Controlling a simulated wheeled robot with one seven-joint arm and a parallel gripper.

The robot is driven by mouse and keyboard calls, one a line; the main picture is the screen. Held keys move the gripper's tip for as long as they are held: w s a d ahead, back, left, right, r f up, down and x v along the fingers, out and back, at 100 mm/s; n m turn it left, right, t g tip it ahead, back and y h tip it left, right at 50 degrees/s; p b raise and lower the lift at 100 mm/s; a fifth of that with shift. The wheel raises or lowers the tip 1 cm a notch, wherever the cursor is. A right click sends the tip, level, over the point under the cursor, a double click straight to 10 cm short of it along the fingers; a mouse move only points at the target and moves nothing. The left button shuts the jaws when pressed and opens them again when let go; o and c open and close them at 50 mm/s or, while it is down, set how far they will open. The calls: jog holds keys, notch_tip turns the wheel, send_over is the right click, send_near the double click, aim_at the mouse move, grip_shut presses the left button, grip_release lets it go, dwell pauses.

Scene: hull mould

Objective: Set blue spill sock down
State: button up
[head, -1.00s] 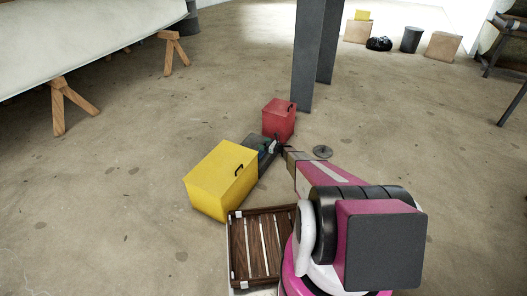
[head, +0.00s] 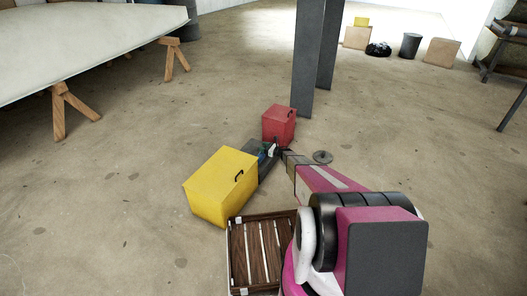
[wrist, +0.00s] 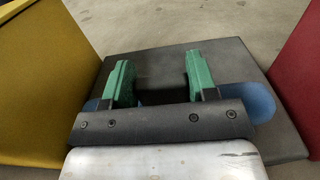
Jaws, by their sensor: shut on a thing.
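The blue spill sock (wrist: 259,102) shows in the wrist view as rounded blue ends on both sides of my gripper (wrist: 158,75). Its middle is hidden behind my gripper's dark body. My gripper's green fingers are shut on the sock with a gap between them. A dark grey flat-topped thing (wrist: 222,57) lies below the fingers. I cannot tell whether the sock touches it. In the head view my gripper (head: 269,151) is small, over the dark grey thing (head: 267,167), between the yellow and red boxes.
A yellow box (head: 215,190) stands left of the dark grey thing, and a red box (head: 278,127) stands beyond it. A brown slatted crate (head: 237,259) is nearer me. A dark post (head: 305,65) rises behind.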

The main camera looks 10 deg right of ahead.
notch_tip(320, 180, up, 7)
jog(key=shift+s+f, duration=0.1)
jog(key=shift+f, duration=0.1)
jog(key=s+d+f+m+t+h, duration=0.2)
jog(key=s+d+m+h, duration=0.15)
jog(key=d, duration=0.45)
jog(key=s+d+f+m+t+h, duration=0.2)
jog(key=s+d+t+h, duration=0.15)
jog(key=d, duration=0.55)
jog(key=s+d+f+m+t+h, duration=0.2)
jog(key=s+d+f+m+h, duration=0.15)
jog(key=d, duration=0.45)
jog(key=shift+h, duration=0.65)
jog(key=shift+w+d+f, duration=0.15)
jog(key=shift+d+f, duration=1.6)
jog(key=shift+d, duration=0.3)
jog(key=shift+w+d+f, duration=0.15)
jog(key=shift+d+f, duration=1.6)
jog(key=shift+d, duration=0.35)
jog(key=shift+w+d+f, duration=0.15)
jog(key=shift+d+f, duration=1.6)
jog(key=shift+d, duration=0.3)
jog(key=shift+f, duration=0.15)
jog(key=o, duration=1.3)
